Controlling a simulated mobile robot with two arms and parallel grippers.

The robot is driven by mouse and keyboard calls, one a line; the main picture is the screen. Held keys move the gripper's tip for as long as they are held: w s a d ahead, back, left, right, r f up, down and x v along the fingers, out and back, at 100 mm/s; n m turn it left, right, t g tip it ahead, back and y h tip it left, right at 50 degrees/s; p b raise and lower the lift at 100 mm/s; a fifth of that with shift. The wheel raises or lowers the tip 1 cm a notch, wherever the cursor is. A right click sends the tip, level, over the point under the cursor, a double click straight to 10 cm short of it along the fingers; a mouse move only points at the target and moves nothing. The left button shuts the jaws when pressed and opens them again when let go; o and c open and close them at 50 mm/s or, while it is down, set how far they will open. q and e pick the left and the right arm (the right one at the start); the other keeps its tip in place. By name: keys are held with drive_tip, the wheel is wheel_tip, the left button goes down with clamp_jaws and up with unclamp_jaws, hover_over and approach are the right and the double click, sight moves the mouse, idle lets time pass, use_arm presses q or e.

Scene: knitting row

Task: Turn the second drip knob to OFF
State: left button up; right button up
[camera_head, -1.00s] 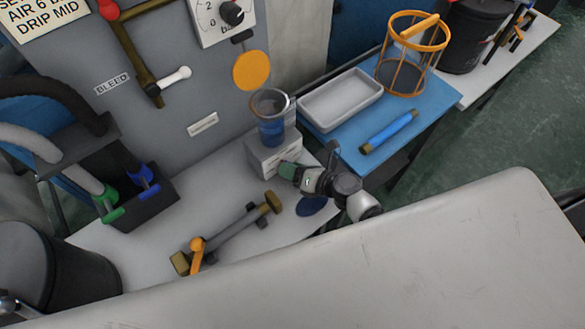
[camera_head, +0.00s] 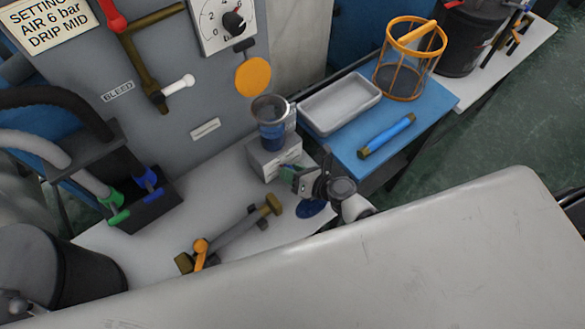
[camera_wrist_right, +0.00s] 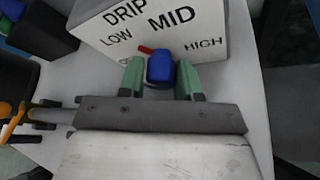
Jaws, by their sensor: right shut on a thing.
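The blue drip knob (camera_wrist_right: 161,68) sits on the front of a white box (camera_wrist_right: 120,42) marked DRIP, LOW, MID and HIGH. A red pointer (camera_wrist_right: 146,50) shows at the knob's upper left, towards LOW; a fourth label at lower left is mostly hidden. My right gripper (camera_wrist_right: 161,80) has its green fingers shut on the knob, one on each side. In the head view the right gripper (camera_head: 294,180) is at the front of the box (camera_head: 265,158), and hides the knob there. My left gripper is not in view.
A cup with blue liquid (camera_head: 270,135) stands on the box. Left of the gripper lies a grey bar with an orange lever (camera_head: 200,252). A blue disc (camera_head: 311,208) lies below the gripper. A white tray (camera_head: 340,101) and orange basket (camera_head: 407,68) stand on the blue table.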

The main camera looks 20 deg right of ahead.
drive_tip(key=shift+a+r+n+h+p, duration=0.1)
drive_tip(key=shift+r+n+h+p, duration=0.1)
drive_tip(key=shift+n+h+p, duration=0.75)
drive_tip(key=shift+a+f+n+h+p, duration=0.1)
drive_tip(key=shift+n+h+p, duration=0.25)
drive_tip(key=shift+n+h, duration=0.65)
drive_tip(key=shift+n+t+h, duration=0.35)
drive_tip(key=shift+n+t, duration=0.15)
drive_tip(key=shift+n, duration=0.55)
drive_tip(key=shift+s+a+n+t+h+b, duration=0.1)
drive_tip(key=shift+n+t+h+b, duration=0.2)
drive_tip(key=shift+n+h+b, duration=0.45)
drive_tip(key=shift+n+p, duration=0.25)
drive_tip(key=shift+p, duration=0.05)
drive_tip(key=o, duration=0.6)
drive_tip(key=shift+o, duration=0.2)
